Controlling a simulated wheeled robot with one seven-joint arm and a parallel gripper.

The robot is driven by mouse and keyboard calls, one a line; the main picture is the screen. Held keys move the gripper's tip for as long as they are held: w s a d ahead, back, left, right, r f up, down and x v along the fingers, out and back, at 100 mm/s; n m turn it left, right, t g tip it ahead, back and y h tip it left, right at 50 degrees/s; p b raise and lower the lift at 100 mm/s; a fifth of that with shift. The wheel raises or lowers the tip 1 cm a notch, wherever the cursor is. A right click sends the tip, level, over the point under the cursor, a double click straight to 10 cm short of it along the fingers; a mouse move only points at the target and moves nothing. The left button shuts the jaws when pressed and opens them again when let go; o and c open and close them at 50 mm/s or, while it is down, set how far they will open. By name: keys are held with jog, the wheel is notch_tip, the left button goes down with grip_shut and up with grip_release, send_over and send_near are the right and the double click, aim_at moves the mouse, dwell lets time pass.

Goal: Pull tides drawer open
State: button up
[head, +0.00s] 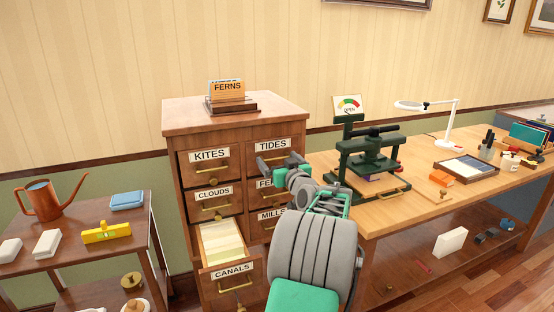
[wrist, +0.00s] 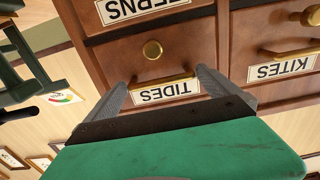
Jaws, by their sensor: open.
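The tides drawer, marked by its TIDES label (head: 272,145), is at the top right of the wooden card cabinet (head: 235,112) and looks shut. In the wrist view, which is upside down, its brass handle (wrist: 163,82) shows beside the label (wrist: 166,92), with a round brass knob (wrist: 152,49) on the same front. My gripper (head: 280,162) is in front of this drawer and hides its handle in the head view. In the wrist view my open gripper (wrist: 159,79) has one finger on each side of the handle. I cannot tell whether the fingers touch it.
The canals drawer (head: 233,268) stands open at the lower left of the cabinet, with cards inside. The kites drawer (head: 209,155) is shut beside tides. A workbench with a green press (head: 370,160) stands close on the right. A side table (head: 75,255) is on the left.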

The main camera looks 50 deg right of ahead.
jog(key=shift+w+d, duration=0.25)
jog(key=shift+w, duration=0.25)
